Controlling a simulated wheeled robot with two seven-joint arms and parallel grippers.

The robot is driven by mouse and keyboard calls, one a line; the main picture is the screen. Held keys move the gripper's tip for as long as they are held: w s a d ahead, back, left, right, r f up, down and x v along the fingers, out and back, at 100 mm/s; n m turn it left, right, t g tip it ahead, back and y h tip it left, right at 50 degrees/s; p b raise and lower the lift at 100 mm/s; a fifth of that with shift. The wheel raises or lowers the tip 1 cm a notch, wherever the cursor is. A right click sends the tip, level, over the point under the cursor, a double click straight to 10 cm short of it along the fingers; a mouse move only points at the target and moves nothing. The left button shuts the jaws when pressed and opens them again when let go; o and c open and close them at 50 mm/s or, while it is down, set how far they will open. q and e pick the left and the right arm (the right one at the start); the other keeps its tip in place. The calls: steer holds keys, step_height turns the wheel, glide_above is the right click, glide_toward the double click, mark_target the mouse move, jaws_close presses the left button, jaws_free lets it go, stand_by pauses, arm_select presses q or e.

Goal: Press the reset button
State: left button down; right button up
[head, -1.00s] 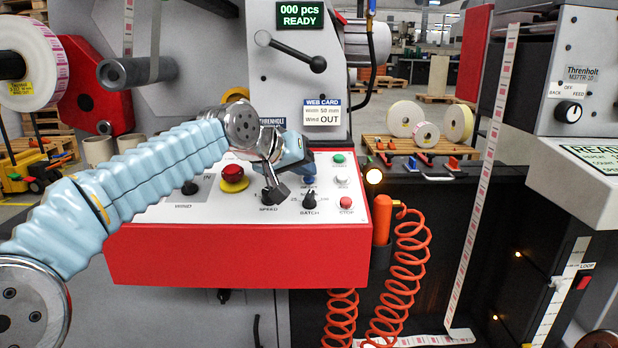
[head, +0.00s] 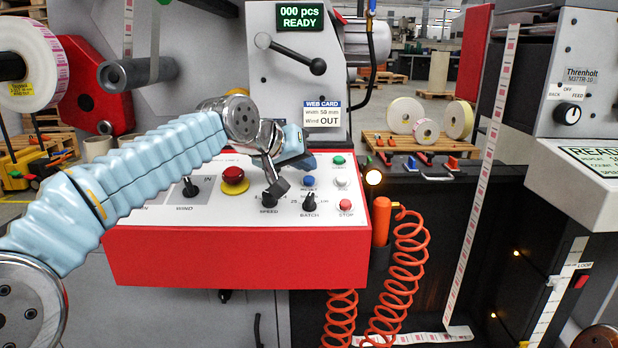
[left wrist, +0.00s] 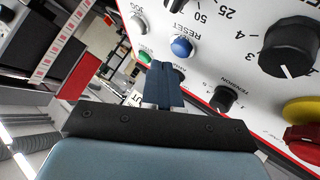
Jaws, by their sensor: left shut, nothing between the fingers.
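The blue reset button (head: 309,181) is on the white top of the red-fronted control panel (head: 240,258). In the left wrist view the blue button (left wrist: 181,47) shows beside the word RESET. My left gripper (head: 306,162) is shut and empty, just behind and above the button in the head view. In the left wrist view its closed blue fingers (left wrist: 164,72) end close below the button in the picture; a small gap shows, so they look apart. My right gripper is in neither view.
Near the button are a green button (head: 339,160), a white one (head: 341,181), a red stop button (head: 345,204), the batch knob (head: 310,203) and the speed knob (head: 269,198). A red mushroom button (head: 233,174) stands left. Coiled orange hose (head: 400,290) hangs right of the panel.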

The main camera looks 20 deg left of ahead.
arm_select(q)
steer(key=r+p, duration=0.1)
steer(key=r, duration=0.1)
steer(key=s+r+p, duration=0.1)
steer(key=r+p, duration=0.1)
steer(key=shift+s+d+r, duration=0.15)
steer(key=shift+r, duration=0.1)
stand_by(0.5)
